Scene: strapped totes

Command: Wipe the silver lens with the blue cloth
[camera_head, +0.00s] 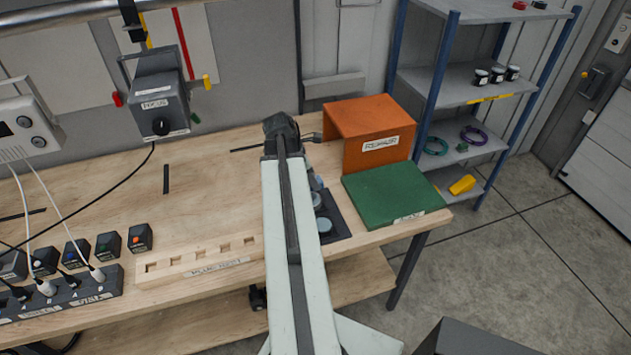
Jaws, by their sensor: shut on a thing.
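My arm reaches up from the bottom middle over the wooden bench, and its dark far end is left of the orange box. The fingers of my gripper do not show; my own arm blocks the view there. Right of my arm is a dark tray (339,222) with pale blue-grey round pieces, such as one round piece (324,225), partly covered by the arm. They look like lenses, but I cannot tell which is the silver lens. I see no blue cloth that I can make out.
An orange box (368,130) and a green board (395,193) lie on the bench's right end. A wooden rack with slots (198,265) lies left of my arm. A power strip (62,297) and small dark blocks fill the left. A grey shelf (470,82) stands at right.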

